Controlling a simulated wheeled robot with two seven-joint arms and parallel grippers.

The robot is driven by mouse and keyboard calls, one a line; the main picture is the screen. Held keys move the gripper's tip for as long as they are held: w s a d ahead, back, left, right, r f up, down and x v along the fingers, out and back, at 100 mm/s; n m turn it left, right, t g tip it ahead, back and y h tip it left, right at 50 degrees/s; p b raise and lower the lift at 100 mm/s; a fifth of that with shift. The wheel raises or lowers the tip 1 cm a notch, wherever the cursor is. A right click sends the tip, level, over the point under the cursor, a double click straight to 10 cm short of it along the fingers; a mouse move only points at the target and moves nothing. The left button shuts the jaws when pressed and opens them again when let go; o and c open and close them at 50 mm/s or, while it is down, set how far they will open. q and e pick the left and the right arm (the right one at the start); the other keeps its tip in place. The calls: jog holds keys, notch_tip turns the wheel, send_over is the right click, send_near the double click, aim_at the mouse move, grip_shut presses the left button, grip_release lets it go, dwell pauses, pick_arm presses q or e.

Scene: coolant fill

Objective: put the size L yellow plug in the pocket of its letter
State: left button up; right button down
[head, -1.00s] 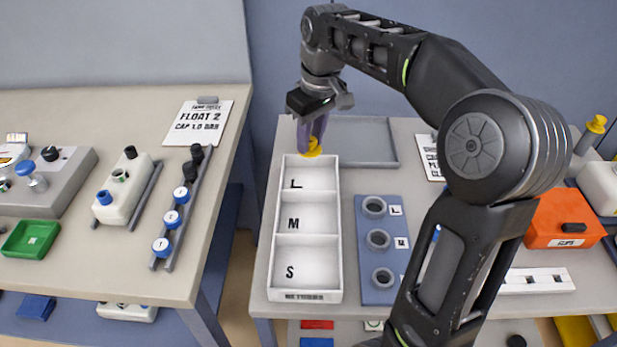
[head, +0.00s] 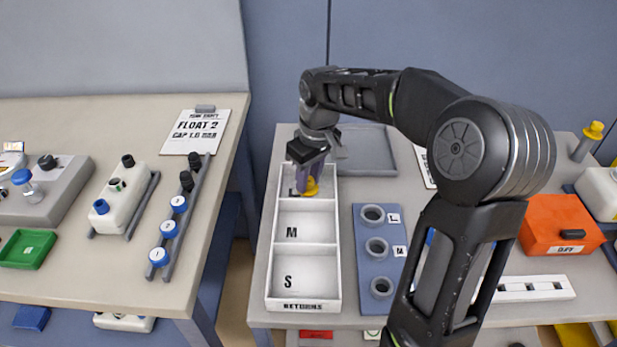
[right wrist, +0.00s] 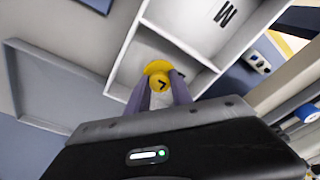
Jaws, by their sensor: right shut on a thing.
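The yellow plug (head: 310,187) is between the fingers of my right gripper (head: 303,178), which is shut on it. The plug is at the L pocket, the far compartment of the white returns tray (head: 304,305). In the right wrist view the plug (right wrist: 158,78) shows a dark mark on its face and sits between the two purple fingers (right wrist: 158,92), over or inside that compartment. I cannot tell whether it touches the floor. The gripper partly hides the letter L. The M and S pockets are empty. My left gripper is not in view.
A blue block with three grey rings (head: 376,247) stands right of the tray. A grey flat tray (head: 366,151) lies behind. An orange box (head: 562,225) and another yellow plug (head: 593,131) are at the right. A separate bench (head: 120,265) stands at the left.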

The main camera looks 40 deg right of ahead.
aim_at(314, 192)
jog(key=shift+f, duration=0.15)
jog(key=c, duration=1.1)
grip_release()
jog(key=r, duration=0.4)
jog(key=s+r, duration=0.1)
jog(key=r, duration=0.7)
jog(key=shift+s+d+r+p, duration=0.1)
jog(key=shift+s+r+p, duration=0.05)
jog(key=shift+s+p, duration=0.2)
